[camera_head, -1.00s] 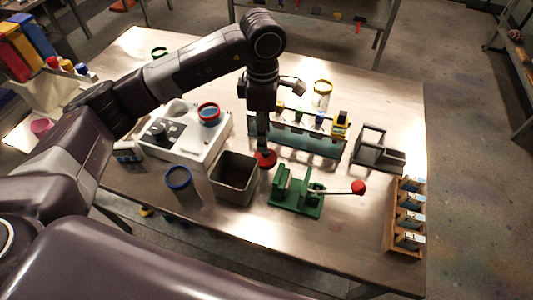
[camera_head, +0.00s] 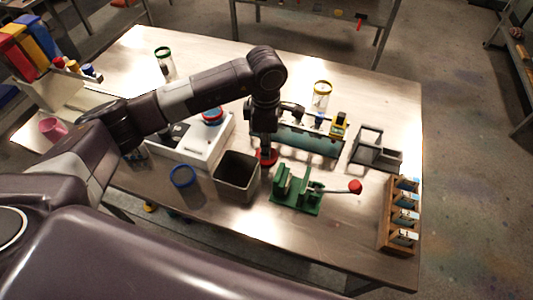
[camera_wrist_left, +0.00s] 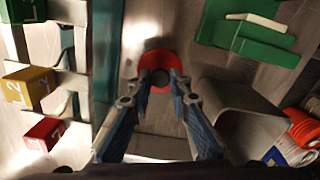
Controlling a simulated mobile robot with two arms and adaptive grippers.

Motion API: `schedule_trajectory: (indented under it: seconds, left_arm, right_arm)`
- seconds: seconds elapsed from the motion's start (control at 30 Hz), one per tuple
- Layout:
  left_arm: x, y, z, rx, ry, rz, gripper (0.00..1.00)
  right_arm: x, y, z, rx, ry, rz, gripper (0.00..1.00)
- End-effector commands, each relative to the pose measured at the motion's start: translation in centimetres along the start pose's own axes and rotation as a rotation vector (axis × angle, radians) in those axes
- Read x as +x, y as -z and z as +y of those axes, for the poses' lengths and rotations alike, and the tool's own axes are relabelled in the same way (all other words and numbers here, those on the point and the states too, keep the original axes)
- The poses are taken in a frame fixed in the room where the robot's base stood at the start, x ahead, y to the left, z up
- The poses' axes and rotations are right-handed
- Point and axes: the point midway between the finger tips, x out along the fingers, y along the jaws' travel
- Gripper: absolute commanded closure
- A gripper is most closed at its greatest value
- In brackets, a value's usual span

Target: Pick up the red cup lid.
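The red cup lid (camera_head: 267,161) is a round red disc lying flat on the table, between the dark square bin and the green press. In the left wrist view the red lid (camera_wrist_left: 159,58) shows a dark round knob at its middle. My left gripper (camera_head: 266,151) points down right over the lid and hides part of it. In the wrist view my left gripper (camera_wrist_left: 162,78) has its fingertips apart, one on each side of the knob, with gaps showing. I cannot tell whether the tips touch the lid. My right gripper is in neither view.
The square bin (camera_head: 236,177) stands close left of the lid, the green press (camera_head: 297,190) close right. A rack (camera_head: 312,140) stands just behind. A blue-rimmed cup (camera_head: 183,177), white device (camera_head: 190,148) and wooden holder (camera_head: 388,225) are also on the table.

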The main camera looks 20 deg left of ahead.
Motion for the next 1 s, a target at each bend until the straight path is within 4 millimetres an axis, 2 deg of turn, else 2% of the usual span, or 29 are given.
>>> schedule_trajectory:
  seconds: [0.07, 0.37, 0.57, 0.67, 0.77, 1.0]
  left_arm:
    - [0.0, 0.0, 0.0, 0.0, 0.0, 0.0, 1.0]
    - [-0.1, 0.0, 0.0, 0.0, -0.001, 0.0, 1.0]
    - [-1.5, 0.0, 0.1, 0.0, -0.004, -0.001, 1.0]
    - [-3.1, 0.0, 0.1, 0.001, -0.006, -0.001, 1.0]
    - [-5.5, -0.1, 0.2, 0.001, -0.008, -0.004, 1.0]
    - [-13.1, -0.1, 0.2, 0.0, -0.009, -0.003, 1.0]
  right_arm:
    - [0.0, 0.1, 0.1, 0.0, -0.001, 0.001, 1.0]
    - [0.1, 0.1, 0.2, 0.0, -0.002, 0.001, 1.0]
    - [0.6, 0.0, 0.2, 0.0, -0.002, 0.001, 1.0]
    - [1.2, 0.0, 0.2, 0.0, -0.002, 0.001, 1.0]
    - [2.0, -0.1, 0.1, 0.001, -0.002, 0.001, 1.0]
    - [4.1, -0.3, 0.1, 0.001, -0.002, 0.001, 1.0]
